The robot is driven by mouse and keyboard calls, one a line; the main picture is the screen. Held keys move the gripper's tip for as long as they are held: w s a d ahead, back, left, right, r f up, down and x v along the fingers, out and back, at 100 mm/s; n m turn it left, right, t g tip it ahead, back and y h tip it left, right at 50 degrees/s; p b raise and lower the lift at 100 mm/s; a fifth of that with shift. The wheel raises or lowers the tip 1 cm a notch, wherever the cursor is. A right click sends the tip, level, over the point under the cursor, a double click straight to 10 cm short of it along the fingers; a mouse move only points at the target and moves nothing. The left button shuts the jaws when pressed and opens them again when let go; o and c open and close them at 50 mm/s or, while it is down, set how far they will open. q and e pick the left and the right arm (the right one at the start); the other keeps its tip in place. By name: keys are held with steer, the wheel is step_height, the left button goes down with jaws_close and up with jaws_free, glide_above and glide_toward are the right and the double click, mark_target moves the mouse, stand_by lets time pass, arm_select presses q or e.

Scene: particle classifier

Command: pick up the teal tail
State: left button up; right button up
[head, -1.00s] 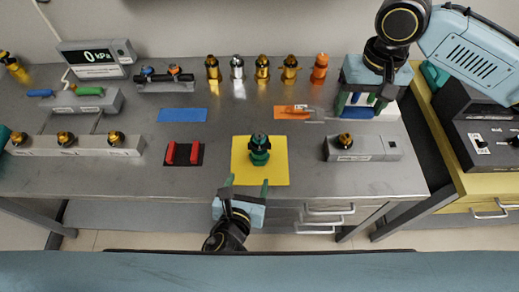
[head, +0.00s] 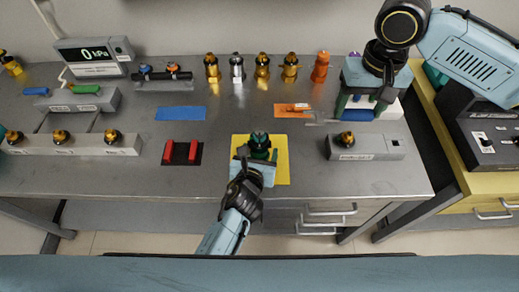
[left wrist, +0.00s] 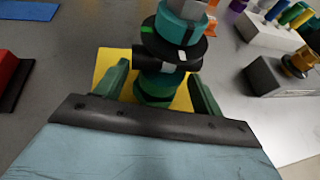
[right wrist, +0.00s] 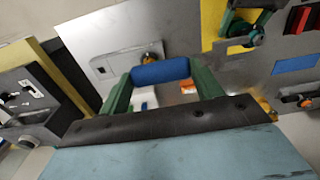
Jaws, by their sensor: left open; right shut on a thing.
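A teal-green and black upright part (head: 259,147) stands on the yellow mat (head: 283,146). In the left wrist view it shows a teal upper ring (left wrist: 180,30), a black collar and a teal-green lower body. I cannot tell which piece is the teal tail. My left gripper (head: 258,158) is open, with its fingers on either side of the lower body; contact is unclear. My right gripper (head: 359,106) is shut on a blue cylinder (right wrist: 161,72) at the white rack (head: 391,110). The cylinder also shows between the green fingers in the head view (head: 357,115).
A grey block with a brass fitting (head: 365,148) stands right of the mat. A black pad with red blocks (head: 182,152) lies to the left. Several brass, silver and orange fittings (head: 262,68) line the back. Bare table lies between the blue mat (head: 181,113) and yellow mat.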

mark_target(259, 136)
arm_select(q)
jaws_close()
stand_by(0.5)
